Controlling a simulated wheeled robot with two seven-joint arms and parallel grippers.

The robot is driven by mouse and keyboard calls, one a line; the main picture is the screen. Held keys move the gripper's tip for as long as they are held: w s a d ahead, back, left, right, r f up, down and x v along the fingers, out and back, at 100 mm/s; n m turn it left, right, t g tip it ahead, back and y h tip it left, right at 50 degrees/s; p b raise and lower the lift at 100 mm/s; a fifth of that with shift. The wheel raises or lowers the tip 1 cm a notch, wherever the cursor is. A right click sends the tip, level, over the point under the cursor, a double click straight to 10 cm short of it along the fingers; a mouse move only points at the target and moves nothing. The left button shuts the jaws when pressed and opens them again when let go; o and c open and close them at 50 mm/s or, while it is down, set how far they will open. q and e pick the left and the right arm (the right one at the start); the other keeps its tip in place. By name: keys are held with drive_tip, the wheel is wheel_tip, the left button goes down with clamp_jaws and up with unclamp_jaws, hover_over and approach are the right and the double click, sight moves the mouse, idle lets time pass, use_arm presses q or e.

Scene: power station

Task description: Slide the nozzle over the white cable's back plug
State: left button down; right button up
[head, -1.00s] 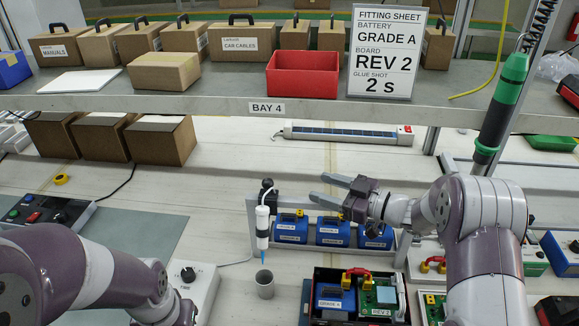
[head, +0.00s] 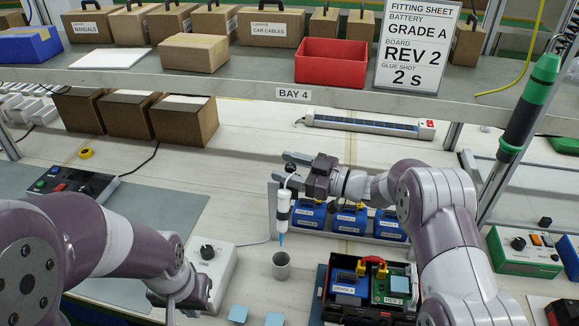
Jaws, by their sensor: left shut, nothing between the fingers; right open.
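A white glue syringe (head: 283,208) with a blue nozzle (head: 281,240) hangs upright in front of a rail, with its tip above a grey cup (head: 281,266). My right gripper (head: 292,169) is open and empty, its fingers pointing left near the syringe's top; I cannot tell whether they touch it. My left gripper (head: 171,312) is low at the left, shut and empty, partly cut off by the frame edge. A thin white cable (head: 252,243) runs from a white knob box (head: 208,265) toward the syringe; I cannot make out a back plug on it.
A black case (head: 345,314) holds a blue battery, a red lead with yellow ends and a REV 2 board. Light-blue blocks (head: 238,313) lie at the front. A shelf (head: 230,86) overhangs the back.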

drive_tip(key=shift+d, duration=0.1)
drive_tip(key=c, duration=0.5)
clamp_jaws()
drive_tip(key=w+v, duration=0.1)
drive_tip(key=v, duration=0.4)
drive_tip(key=w+d+p+v, duration=0.1)
drive_tip(key=v, duration=0.5)
drive_tip(key=w+v, duration=0.1)
drive_tip(key=v, duration=0.5)
drive_tip(key=shift+d, duration=0.2)
drive_tip(key=o, duration=0.5)
unclamp_jaws()
drive_tip(key=b+v, duration=0.1)
drive_tip(key=v, duration=1.1)
drive_tip(key=shift+d, duration=0.3)
